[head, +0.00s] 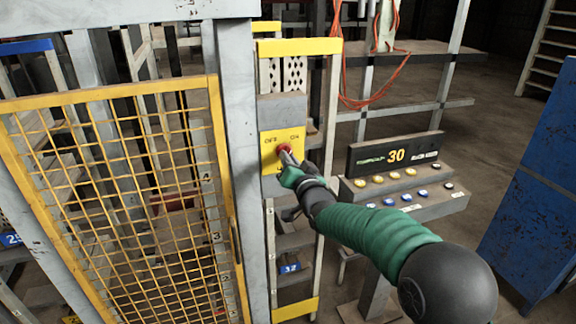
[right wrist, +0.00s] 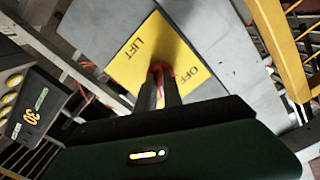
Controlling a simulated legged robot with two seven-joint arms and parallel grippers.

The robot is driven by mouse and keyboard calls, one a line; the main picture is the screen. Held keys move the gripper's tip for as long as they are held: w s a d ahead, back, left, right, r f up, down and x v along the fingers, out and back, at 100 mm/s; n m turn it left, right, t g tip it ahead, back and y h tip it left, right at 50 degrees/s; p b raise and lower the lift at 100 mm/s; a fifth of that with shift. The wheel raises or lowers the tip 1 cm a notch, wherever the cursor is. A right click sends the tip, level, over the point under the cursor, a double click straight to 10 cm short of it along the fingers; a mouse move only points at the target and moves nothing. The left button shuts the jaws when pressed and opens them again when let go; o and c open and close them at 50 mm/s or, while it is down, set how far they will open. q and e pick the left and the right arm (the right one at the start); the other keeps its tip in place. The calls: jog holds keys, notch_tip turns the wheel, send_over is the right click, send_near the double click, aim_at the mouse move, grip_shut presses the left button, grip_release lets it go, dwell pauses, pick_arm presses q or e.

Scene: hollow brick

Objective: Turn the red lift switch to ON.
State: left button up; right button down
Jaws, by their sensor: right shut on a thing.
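The red lift switch (head: 284,149) sits on a yellow plate (head: 270,158) on a grey post, with OFF at its upper left and ON at its upper right. My right gripper (head: 286,157) reaches it from the lower right and is shut on its knob. In the right wrist view the two dark fingers (right wrist: 160,88) close around the red knob (right wrist: 158,70), in front of the yellow plate (right wrist: 150,55) with LIFT and OFF readable. The fingers hide most of the knob, so its exact angle cannot be told. My left gripper is not in view.
A yellow mesh gate (head: 130,200) stands left of the post. A control console (head: 400,185) with several buttons and a display reading 30 stands right, close to my right arm. A blue panel (head: 535,200) is at the far right. Orange cables (head: 380,75) hang behind.

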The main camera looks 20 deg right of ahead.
jog(key=shift+d+m+b, duration=0.1)
jog(key=shift+m+b, duration=0.35)
jog(key=shift+m, duration=0.85)
jog(key=shift+r, duration=0.1)
jog(key=c, duration=1.5)
grip_release()
jog(key=shift+s, duration=0.1)
jog(key=shift+c, duration=0.2)
jog(key=shift+o, duration=0.3)
jog(key=shift+d, duration=0.1)
jog(key=s+b, duration=0.2)
jog(key=s, duration=1.4)
jog(key=shift+s+d+b, duration=0.25)
jog(key=shift+s+b, duration=0.15)
